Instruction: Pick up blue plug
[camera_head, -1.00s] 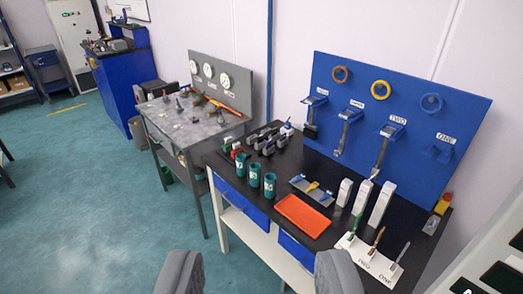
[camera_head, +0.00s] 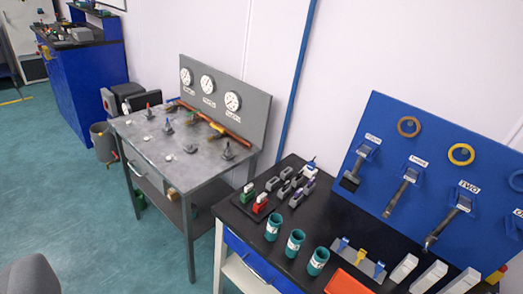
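A row of small plugs stands on the black bench top. A green plug (camera_head: 248,194) and a red plug (camera_head: 261,204) are at its front left, with grey ones behind. A small blue-and-white piece (camera_head: 311,166) stands at the back of this group and may be the blue plug. A bluish-purple one (camera_head: 309,187) is just in front of it; I cannot tell which is the blue plug. Of my gripper (camera_head: 30,275), only one grey finger shows at the lower left, far from the plugs, with empty space beside it.
Three teal cups (camera_head: 295,243) stand in front of the plugs. An orange tray (camera_head: 348,284) and white blocks (camera_head: 403,268) lie to the right. A blue board (camera_head: 410,150) with hanging tools rises behind. A grey gauge table (camera_head: 190,150) is left; floor is clear at lower left.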

